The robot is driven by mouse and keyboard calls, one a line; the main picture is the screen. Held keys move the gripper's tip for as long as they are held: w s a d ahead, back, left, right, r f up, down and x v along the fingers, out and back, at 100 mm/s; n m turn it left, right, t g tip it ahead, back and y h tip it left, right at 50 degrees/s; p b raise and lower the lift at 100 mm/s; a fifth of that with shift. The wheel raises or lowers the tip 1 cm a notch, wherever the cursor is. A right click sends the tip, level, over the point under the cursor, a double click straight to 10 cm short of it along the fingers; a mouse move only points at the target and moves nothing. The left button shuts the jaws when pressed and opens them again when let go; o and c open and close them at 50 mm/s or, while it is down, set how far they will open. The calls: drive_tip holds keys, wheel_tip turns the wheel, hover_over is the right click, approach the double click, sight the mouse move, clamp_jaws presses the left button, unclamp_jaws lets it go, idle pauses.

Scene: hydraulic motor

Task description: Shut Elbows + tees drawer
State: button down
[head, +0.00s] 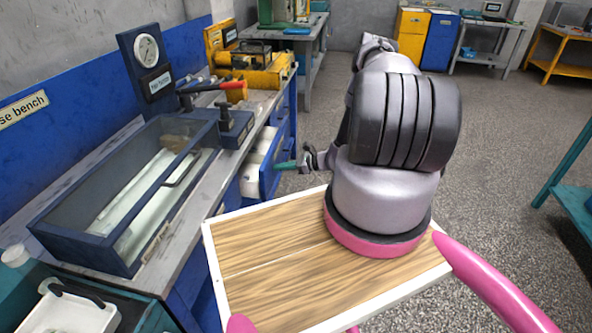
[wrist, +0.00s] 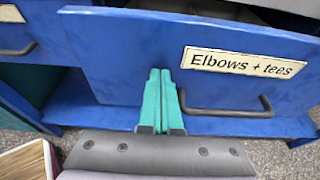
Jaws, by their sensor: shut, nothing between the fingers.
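The Elbows + tees drawer (wrist: 130,50) fills the wrist view, with a blue front, a cream label (wrist: 245,62) and a dark bar handle (wrist: 228,110). In the head view the drawer (head: 269,172) sticks out from the blue bench, with pale contents showing inside. My gripper (wrist: 160,72) has its teal fingers shut together and empty. The fingertips are at the drawer front, left of the label and handle; I cannot tell if they touch it. In the head view my gripper (head: 284,165) points left at the drawer's outer face.
A glass-lidded case (head: 125,195) and a red-handled tool (head: 225,87) are on the bench top. Another blue drawer front with a handle (wrist: 18,50) is at the left in the wrist view. Open speckled floor (head: 500,160) lies to the right.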

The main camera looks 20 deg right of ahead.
drive_tip(key=w+a, duration=0.1)
drive_tip(key=a, duration=0.1)
drive_tip(key=w+a, duration=0.2)
drive_tip(key=a, duration=0.1)
drive_tip(key=w+a, duration=0.2)
drive_tip(key=a, duration=0.1)
drive_tip(key=shift+w, duration=0.2)
drive_tip(key=shift+w+a+r, duration=0.1)
drive_tip(key=shift+a, duration=0.1)
drive_tip(key=shift+a, duration=0.1)
